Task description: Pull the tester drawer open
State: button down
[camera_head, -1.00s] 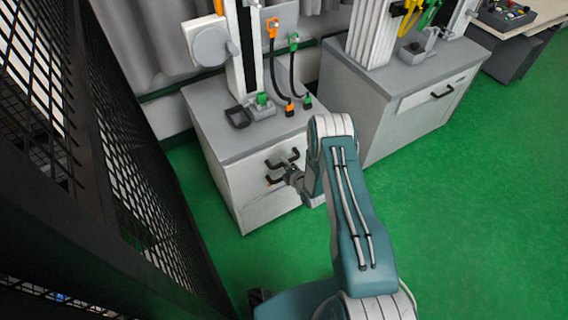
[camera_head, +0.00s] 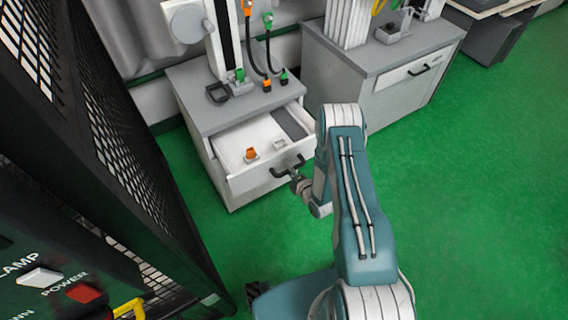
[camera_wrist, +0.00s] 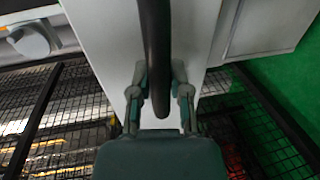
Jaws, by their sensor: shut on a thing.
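The tester drawer (camera_head: 262,149) stands open at the front of the left grey-topped cabinet (camera_head: 198,121), its inside in view from above. Its dark bar handle (camera_head: 288,166) is on the drawer's white front. My gripper (camera_head: 296,177) is at this handle, shut on it. In the wrist view the black handle bar (camera_wrist: 154,50) runs down between the two fingers of my gripper (camera_wrist: 160,100). The fingertips' contact with the bar is partly hidden by the bar itself.
Inside the drawer lie a small orange piece (camera_head: 251,153) and a small pale piece (camera_head: 280,144). A second cabinet (camera_head: 385,85) stands at the right. A black mesh fence (camera_head: 125,150) runs along the left. Green floor (camera_head: 460,200) is clear at the right.

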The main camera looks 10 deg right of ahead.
jog(key=shift+s+d+f, duration=0.1)
jog(key=shift+s+f, duration=0.05)
jog(key=shift+s, duration=0.25)
jog(key=shift+s+d+f, duration=0.1)
jog(key=shift+s, duration=0.3)
jog(key=c, duration=0.6)
grip_release()
jog(key=shift+o, duration=0.2)
jog(key=shift+w, duration=0.1)
jog(key=shift+r, duration=0.1)
jog(key=v, duration=1.2)
